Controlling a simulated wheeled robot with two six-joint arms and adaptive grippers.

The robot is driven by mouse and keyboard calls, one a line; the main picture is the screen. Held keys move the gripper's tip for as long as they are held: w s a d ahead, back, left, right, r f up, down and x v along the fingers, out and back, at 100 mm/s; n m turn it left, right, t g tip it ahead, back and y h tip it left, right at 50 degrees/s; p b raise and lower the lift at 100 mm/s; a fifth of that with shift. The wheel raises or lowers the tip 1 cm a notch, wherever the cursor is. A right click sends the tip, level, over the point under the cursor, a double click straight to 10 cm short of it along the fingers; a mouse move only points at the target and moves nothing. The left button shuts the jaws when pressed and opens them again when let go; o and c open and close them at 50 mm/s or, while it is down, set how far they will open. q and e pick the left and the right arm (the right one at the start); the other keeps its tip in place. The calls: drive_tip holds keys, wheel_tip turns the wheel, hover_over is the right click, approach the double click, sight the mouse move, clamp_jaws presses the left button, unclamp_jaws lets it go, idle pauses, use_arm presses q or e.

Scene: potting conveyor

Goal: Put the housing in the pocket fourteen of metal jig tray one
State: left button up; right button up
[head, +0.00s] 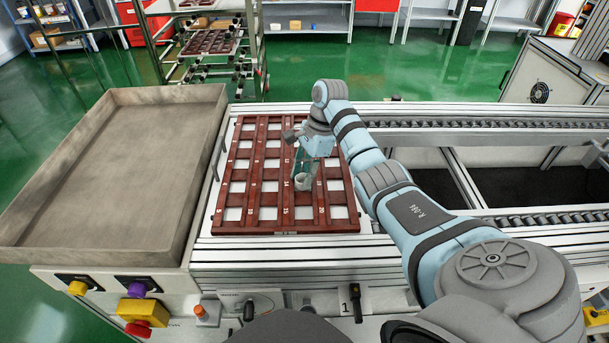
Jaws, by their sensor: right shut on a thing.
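The metal jig tray (240,229) is a dark red-brown grid of square pockets with small white numbers, lying on the conveyor bench. My right gripper (304,174) points down over the right middle of the tray and is shut on a small light grey, round, cup-like housing (302,184). The housing is upright at a pocket in the lower middle rows. I cannot tell whether it hangs just above the grid or sits in the pocket. The gripper and wrist hide some pockets behind. The number by the housing is too small to read surely. My left gripper is not in view.
A large empty grey bin (110,165) stands left of the jig tray. Conveyor rails (480,125) run off to the right. Buttons, including a red one (137,328), line the front edge. A rack (212,45) with similar trays stands behind.

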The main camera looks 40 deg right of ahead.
drive_tip(key=shift+f, duration=0.2)
drive_tip(key=o, duration=0.5)
drive_tip(key=shift+s+a, duration=0.1)
drive_tip(key=shift+s, duration=0.1)
